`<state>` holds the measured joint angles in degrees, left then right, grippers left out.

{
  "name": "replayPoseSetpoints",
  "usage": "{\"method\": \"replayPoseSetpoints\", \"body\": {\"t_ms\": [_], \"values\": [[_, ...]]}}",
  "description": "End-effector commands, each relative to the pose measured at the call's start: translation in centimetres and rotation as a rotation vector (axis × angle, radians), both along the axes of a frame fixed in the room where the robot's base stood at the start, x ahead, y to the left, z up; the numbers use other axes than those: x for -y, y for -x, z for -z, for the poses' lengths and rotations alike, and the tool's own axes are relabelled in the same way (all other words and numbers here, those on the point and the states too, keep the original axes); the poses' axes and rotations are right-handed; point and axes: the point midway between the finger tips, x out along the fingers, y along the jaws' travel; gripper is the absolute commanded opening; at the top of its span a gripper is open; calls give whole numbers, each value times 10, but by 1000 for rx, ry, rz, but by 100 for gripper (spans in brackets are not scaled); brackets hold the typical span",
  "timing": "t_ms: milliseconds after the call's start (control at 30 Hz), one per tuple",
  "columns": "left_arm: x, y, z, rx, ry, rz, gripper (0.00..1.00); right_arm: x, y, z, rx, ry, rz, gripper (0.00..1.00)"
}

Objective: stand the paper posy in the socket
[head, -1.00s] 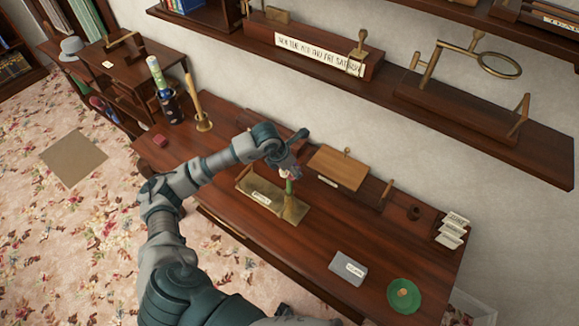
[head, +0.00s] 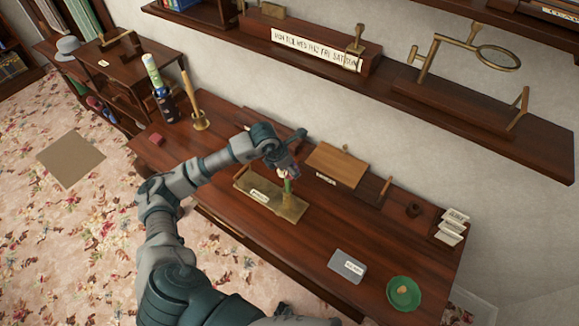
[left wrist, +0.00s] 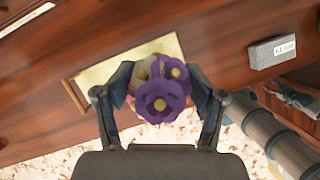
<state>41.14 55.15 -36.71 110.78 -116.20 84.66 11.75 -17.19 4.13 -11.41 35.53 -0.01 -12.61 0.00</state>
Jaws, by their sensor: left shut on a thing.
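The paper posy shows purple flowers with yellow centres in the left wrist view (left wrist: 160,98). Its green stem (head: 288,187) hangs below my left gripper (head: 289,172) in the head view. My left gripper is shut on the posy, with a finger on each side of it in the left wrist view (left wrist: 158,82). The stem is over the right half of a labelled brass tray (head: 246,184) on the desk. I cannot tell whether its lower end touches the tray. My right gripper is not in view.
A wooden board (head: 336,165) lies just behind my left gripper. A grey labelled box (head: 346,266) and a green dish (head: 403,294) are at the front right. White cards (head: 453,227) stand at the right end. A shelf (head: 480,112) runs above the desk.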

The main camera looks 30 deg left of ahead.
Motion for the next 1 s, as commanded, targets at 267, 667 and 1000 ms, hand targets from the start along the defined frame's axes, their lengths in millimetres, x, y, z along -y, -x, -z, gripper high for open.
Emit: {"method": "replayPoseSetpoints", "body": {"t_ms": [267,667,1000], "values": [[-1,0,9,-1,3,0,31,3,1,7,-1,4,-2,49],[-1,0,19,-1,2,0,31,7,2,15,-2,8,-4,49],[-1,0,27,-1,2,0,31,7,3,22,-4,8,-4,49]]}}
